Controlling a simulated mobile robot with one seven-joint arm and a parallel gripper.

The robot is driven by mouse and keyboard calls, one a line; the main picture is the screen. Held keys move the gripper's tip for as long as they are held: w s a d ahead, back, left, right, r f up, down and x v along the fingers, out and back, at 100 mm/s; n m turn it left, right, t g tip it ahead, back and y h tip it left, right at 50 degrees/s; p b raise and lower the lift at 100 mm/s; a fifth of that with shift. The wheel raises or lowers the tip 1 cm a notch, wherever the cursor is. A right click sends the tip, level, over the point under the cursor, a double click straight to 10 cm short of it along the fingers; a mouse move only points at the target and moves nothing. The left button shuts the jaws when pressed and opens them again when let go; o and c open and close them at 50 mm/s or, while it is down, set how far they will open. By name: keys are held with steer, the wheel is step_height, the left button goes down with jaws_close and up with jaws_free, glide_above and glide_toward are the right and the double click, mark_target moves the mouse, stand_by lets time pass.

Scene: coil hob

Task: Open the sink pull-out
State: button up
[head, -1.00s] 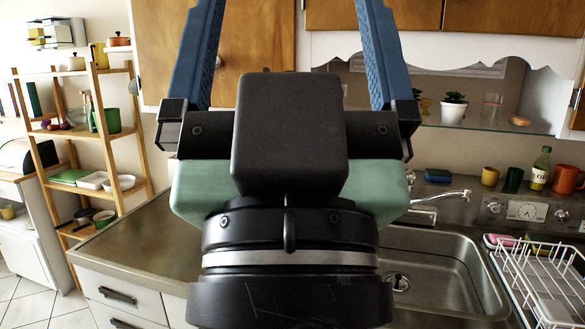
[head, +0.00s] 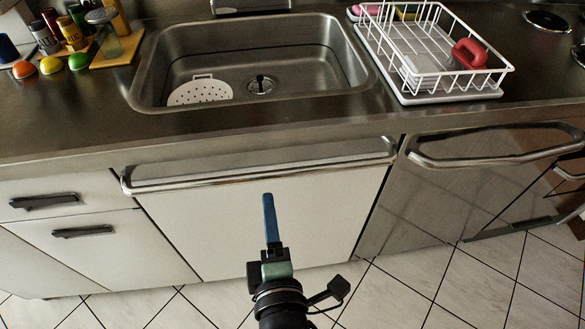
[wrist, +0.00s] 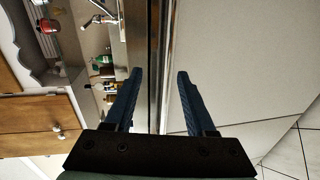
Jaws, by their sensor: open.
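The sink pull-out (head: 325,215) is a white front below the sink, shut flush with the cabinet. Its long chrome bar handle (head: 262,166) runs along its top edge. My gripper (head: 269,198) points at this front, its fingertips just below the bar in the head view. The fingers are lined up with the view, so only one blue finger shows clearly. In the wrist view, my gripper (wrist: 158,73) is open, with the bar (wrist: 166,60) running through the gap between the fingers. Whether the fingertips reach around the bar cannot be told. Nothing is held.
The steel sink (head: 300,75) holds a white perforated piece (head: 200,93). A white dish rack (head: 437,60) stands right of it. Drawers with dark handles (head: 45,201) are at left, and a steel front with its own bar handle (head: 490,155) is at right. The tiled floor is clear.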

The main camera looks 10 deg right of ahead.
mark_target(267, 179)
steer(key=shift+n, duration=0.3)
steer(key=w+f, duration=0.1)
steer(key=w, duration=0.3)
steer(key=w+f+b, duration=0.1)
steer(key=w, duration=0.3)
steer(key=w+f, duration=0.2)
steer(key=w, duration=0.2)
steer(key=shift+d, duration=0.2)
jaws_close()
stand_by(1.0)
